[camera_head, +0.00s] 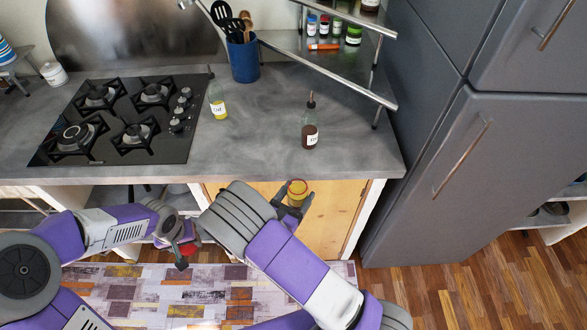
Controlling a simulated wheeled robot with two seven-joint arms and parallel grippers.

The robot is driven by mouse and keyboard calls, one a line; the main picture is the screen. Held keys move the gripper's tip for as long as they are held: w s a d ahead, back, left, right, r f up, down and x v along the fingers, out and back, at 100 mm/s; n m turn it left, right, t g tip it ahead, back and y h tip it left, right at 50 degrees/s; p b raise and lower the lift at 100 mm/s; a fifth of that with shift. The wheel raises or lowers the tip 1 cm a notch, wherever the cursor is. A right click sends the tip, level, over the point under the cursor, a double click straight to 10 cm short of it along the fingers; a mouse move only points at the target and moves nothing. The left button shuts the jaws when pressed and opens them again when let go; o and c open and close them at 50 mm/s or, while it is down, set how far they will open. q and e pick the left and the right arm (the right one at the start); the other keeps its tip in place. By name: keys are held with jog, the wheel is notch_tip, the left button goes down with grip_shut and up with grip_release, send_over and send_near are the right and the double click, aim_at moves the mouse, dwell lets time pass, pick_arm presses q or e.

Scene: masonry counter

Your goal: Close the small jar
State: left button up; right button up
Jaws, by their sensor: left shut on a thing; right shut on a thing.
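The small jar (297,188), yellowish with a reddish band, is held roughly upright in my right gripper (291,205). It is in front of the wooden cabinet door, below the counter edge. My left gripper (180,254) is shut on a small red thing (188,249), which looks like a lid. It is lower and to the left of the jar, clearly apart from it. My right forearm lies between the two grippers in the picture. The jar's lower part is partly hidden by the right gripper.
The grey counter (255,140) holds a gas hob (120,118), an oil bottle (217,103), a dark sauce bottle (310,128) and a blue utensil pot (243,58). A grey fridge (470,160) stands right. A patterned rug (125,290) lies on the floor.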

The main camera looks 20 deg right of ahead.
jog(key=w+a+f+n+t+y, duration=0.1)
jog(key=a+n+t+y, duration=0.4)
jog(key=a, duration=0.7)
jog(key=n+y, duration=0.2)
jog(key=y, duration=0.2)
jog(key=shift+w+f+y, duration=0.3)
jog(key=shift+w+y, duration=0.05)
jog(key=shift+y, duration=0.05)
jog(key=shift+a, duration=0.1)
pick_arm(q)
jog(key=w+d+r+n, duration=0.1)
jog(key=w+d+r, duration=0.2)
jog(key=d+r, duration=0.5)
jog(key=w+d+r+n, duration=0.1)
jog(key=w+d+r, duration=0.2)
jog(key=d+r, duration=0.5)
jog(key=d, duration=0.5)
jog(key=shift+d, duration=0.15)
jog(key=shift+f, duration=0.2)
jog(key=shift+f, duration=1.9)
jog(key=shift+s, duration=0.15)
